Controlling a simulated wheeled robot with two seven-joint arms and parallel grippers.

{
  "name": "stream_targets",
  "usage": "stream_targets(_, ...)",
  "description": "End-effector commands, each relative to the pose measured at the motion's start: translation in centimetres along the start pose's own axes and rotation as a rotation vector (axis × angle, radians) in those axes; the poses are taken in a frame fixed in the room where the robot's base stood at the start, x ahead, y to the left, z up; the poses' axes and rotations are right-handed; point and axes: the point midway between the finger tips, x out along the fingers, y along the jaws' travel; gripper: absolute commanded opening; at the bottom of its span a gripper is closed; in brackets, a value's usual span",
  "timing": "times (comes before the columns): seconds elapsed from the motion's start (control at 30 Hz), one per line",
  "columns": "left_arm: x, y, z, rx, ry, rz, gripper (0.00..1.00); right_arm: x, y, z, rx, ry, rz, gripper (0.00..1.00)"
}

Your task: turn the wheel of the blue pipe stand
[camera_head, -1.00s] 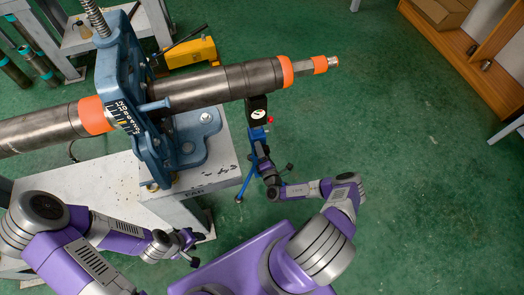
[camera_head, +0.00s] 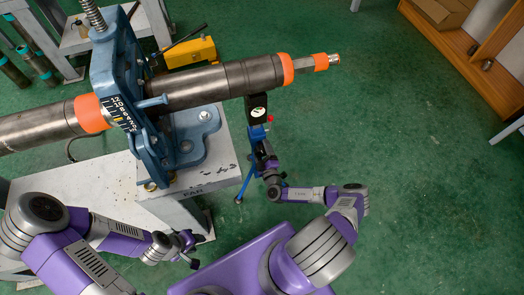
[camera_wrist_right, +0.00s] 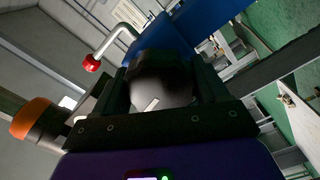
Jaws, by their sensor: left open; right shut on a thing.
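The blue pipe stand (camera_head: 257,133) stands on splayed blue legs right of the white bench, under the dark grey pipe (camera_head: 205,86). Its black head with a white face (camera_head: 257,108) is just below the pipe, with a red knob (camera_head: 270,119) beside it. My right gripper (camera_head: 262,152) is at the stand, below the head, its fingers hard to make out. In the right wrist view, its black fingers (camera_wrist_right: 160,95) are shut on a dark, rounded part, apparently the wheel. A bent crank with a red end (camera_wrist_right: 91,63) shows there. My left gripper (camera_head: 193,243) is open and empty by the bench's front.
A large blue vise (camera_head: 118,70) on the white bench (camera_head: 205,180) grips the pipe between orange bands. An orange-brown shelf (camera_head: 470,55) is at the upper right. Green floor is open on the right.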

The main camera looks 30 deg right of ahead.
Motion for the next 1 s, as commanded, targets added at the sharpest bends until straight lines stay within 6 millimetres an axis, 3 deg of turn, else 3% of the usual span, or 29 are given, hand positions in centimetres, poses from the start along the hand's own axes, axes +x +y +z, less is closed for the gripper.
stream_targets(0.43,0.76,-0.28,-0.03,0.0,0.0,0.0,0.43,-0.04,-0.04,0.26,0.252,-0.006,0.002,0.43)
stream_targets(1.0,0.84,-0.31,-0.04,0.0,0.0,0.0,0.43,-0.05,-0.07,0.26,0.297,-0.006,0.001,0.43)
